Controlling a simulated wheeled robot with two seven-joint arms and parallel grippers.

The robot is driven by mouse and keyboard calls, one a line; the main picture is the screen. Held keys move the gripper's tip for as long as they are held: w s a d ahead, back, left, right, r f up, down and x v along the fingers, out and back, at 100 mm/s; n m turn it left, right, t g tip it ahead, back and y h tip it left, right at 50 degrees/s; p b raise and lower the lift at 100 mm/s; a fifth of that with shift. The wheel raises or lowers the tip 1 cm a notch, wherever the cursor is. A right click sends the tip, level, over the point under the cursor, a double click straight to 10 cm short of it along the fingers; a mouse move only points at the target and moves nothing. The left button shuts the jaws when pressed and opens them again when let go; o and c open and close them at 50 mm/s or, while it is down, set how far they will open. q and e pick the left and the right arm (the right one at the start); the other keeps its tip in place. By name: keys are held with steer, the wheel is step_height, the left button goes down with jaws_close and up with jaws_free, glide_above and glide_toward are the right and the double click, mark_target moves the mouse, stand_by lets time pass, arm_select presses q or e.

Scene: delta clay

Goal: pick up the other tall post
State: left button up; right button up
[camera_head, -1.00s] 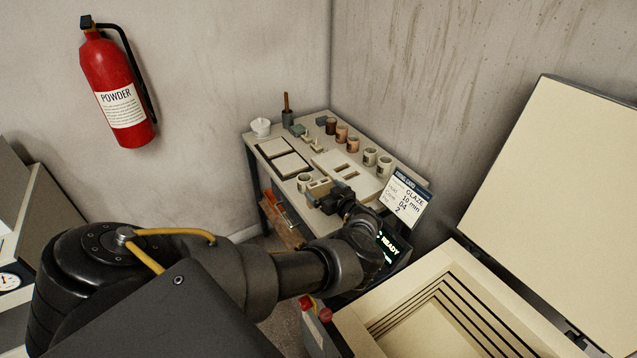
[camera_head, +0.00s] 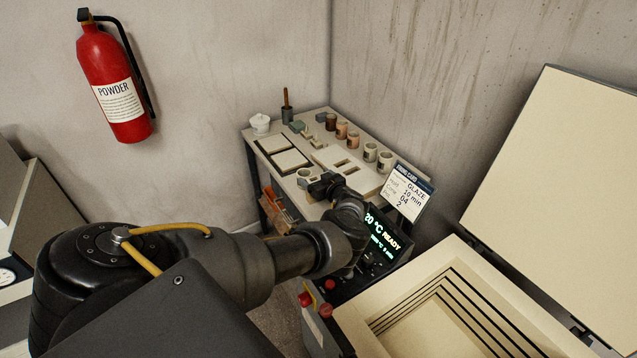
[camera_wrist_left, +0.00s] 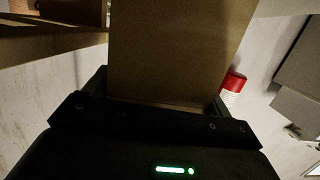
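My left gripper (camera_head: 322,184) is over the near edge of the work table. In the left wrist view a plain tan block, the tall post (camera_wrist_left: 175,55), fills the space between my two dark fingers (camera_wrist_left: 160,100), and the fingers lie against its sides. The gripper looks shut on it. In the head view the gripper hides most of this post. My right gripper is out of view.
The table (camera_head: 268,180) holds a cup (camera_head: 304,175), flat pale slabs (camera_head: 290,161), a slotted board (camera_head: 360,180) and several glaze cups (camera_head: 370,152). A sign card (camera_head: 405,192) and the open kiln (camera_head: 450,270) are at the right.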

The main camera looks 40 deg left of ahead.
arm_select(q)
steer(key=c, duration=0.5)
steer(key=shift+r, duration=0.45)
step_height(320, 180, up, 9)
steer(key=shift+r, duration=0.1)
